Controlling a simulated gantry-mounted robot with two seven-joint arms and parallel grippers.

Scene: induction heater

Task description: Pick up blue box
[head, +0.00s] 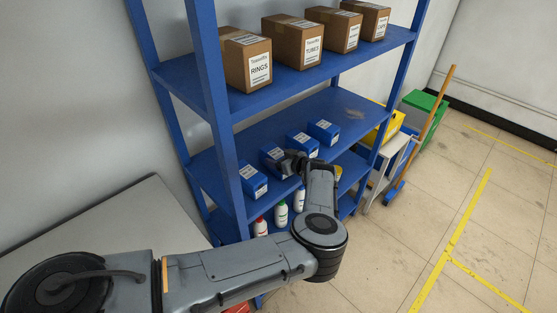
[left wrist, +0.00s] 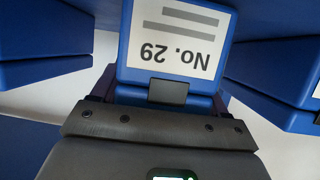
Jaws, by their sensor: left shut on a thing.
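Several small blue boxes with white labels stand in a row on the middle shelf (head: 344,112) of the blue rack. My left gripper (head: 290,163) reaches in at the second box from the left (head: 268,154) and is shut on it. In the left wrist view this blue box (left wrist: 123,70) fills the space ahead of the gripper (left wrist: 168,92), and its label reads "No. 29" upside down. Part of the box is hidden behind the gripper. I cannot tell whether it is clear of the shelf. My right gripper is not in view.
Neighbouring blue boxes stand close by, on the left (head: 252,180) and right (head: 302,144). Cardboard boxes (head: 247,60) fill the shelf above. White bottles (head: 281,213) stand below. A blue rack post (head: 215,105) rises to the left of my gripper. Open floor lies at the right.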

